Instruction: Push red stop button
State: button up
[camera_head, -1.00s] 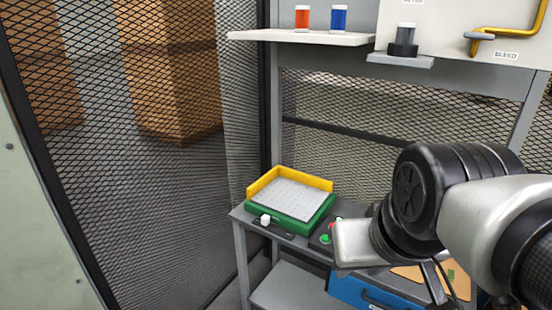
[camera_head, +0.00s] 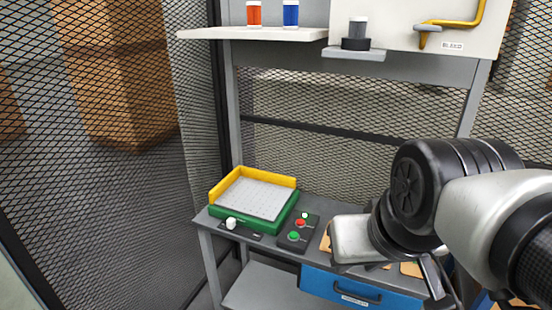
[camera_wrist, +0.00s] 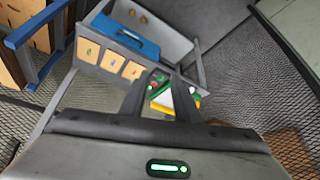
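The red stop button (camera_head: 300,223) sits on a dark control panel (camera_head: 290,245) on the bench, between a small white button (camera_head: 305,215) and a green button (camera_head: 294,237). In the wrist view, the red button (camera_wrist: 153,86) shows small, between the two dark fingers. My gripper (camera_wrist: 159,83) is open, with a clear gap between its fingers and nothing held. It is apart from the panel; in the head view my arm is to the right of the buttons, and the fingertips are hard to make out there.
A green tray with yellow walls (camera_head: 225,185) stands left of the panel, with a white knob (camera_head: 231,223) in front. A blue drawer (camera_head: 330,288) is under the bench at right. A shelf (camera_head: 250,36) holds orange and blue containers. Mesh fencing (camera_head: 150,190) stands at left.

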grip_shut()
dwell(1.5)
